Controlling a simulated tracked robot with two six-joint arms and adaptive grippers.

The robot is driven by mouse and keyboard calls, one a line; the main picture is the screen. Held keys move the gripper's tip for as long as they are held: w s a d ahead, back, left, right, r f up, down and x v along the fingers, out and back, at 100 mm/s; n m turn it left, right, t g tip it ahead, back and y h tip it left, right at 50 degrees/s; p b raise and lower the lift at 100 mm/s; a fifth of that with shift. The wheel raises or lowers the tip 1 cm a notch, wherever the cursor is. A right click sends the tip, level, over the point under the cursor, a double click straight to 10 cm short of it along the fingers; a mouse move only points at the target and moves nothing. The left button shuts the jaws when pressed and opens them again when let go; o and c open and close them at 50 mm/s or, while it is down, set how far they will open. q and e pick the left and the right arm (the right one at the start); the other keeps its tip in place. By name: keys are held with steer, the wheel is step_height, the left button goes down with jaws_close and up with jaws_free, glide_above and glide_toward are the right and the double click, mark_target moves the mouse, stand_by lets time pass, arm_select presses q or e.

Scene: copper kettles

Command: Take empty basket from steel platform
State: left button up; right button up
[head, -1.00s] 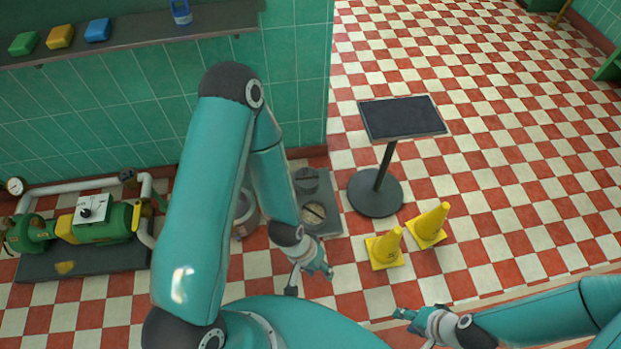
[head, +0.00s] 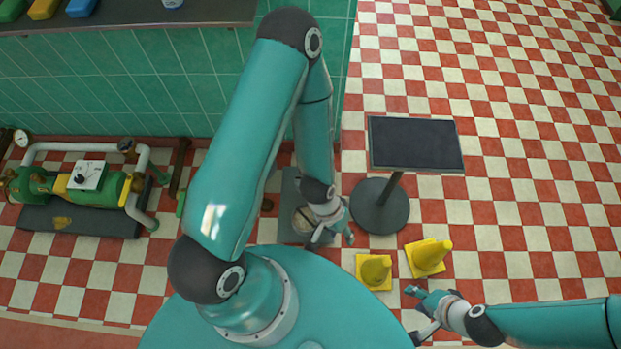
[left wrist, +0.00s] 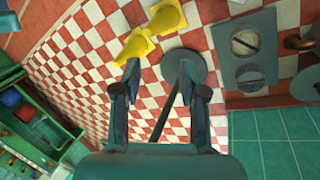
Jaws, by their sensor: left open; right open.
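A grey platform (head: 290,188) lies on the floor by the wall, partly hidden by my left arm. It also shows in the left wrist view (left wrist: 236,101), with two round things on it. One has a pale inside crossed by a dark bar (left wrist: 246,42); the other is darker (left wrist: 251,81). I cannot tell if either is the basket. In the head view the pale one (head: 302,220) shows beside my left gripper (head: 332,240), which is open and empty. My right gripper (head: 413,315) is open and empty.
A stand with a dark slanted top (head: 416,144) and round base (head: 380,206) is right of the platform. Two yellow cones (head: 375,270) (head: 430,256) stand in front of it. A green pump (head: 98,188) is at left, under a wall shelf (head: 130,15). Floor is clear at right.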

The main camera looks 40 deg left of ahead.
steer(key=shift+o, duration=1)
arm_select(q)
steer(key=w+a+f+m+b, duration=0.3)
steer(key=w+f+b, duration=0.35)
steer(key=f, duration=0.25)
steer(key=w+a+f+m+b, duration=0.25)
steer(key=w+f+b, duration=0.25)
steer(key=f+b, duration=0.35)
steer(key=w+a+f+m+t+y+b, duration=0.1)
steer(key=w+a+f+m+y+b, duration=0.3)
steer(key=a+f+b, duration=0.7)
steer(key=w+a+f+m+y+b, duration=0.1)
steer(key=w+a+f+m+b, duration=0.35)
steer(key=a, duration=0.95)
steer(key=shift+w+a+f+n+b, duration=0.55)
steer(key=shift+f+b, duration=0.6)
steer(key=shift+f, duration=1.95)
steer(key=shift+w+a+f+n+b, duration=0.2)
steer(key=shift+w+f+b, duration=0.75)
steer(key=shift+f, duration=2.15)
steer(key=shift+w+a+f+n+b, duration=0.35)
steer(key=shift+f+b, duration=1.05)
steer(key=shift+f, duration=1.7)
steer(key=shift+a, duration=0.15)
arm_select(e)
step_height(320, 180, down, 37)
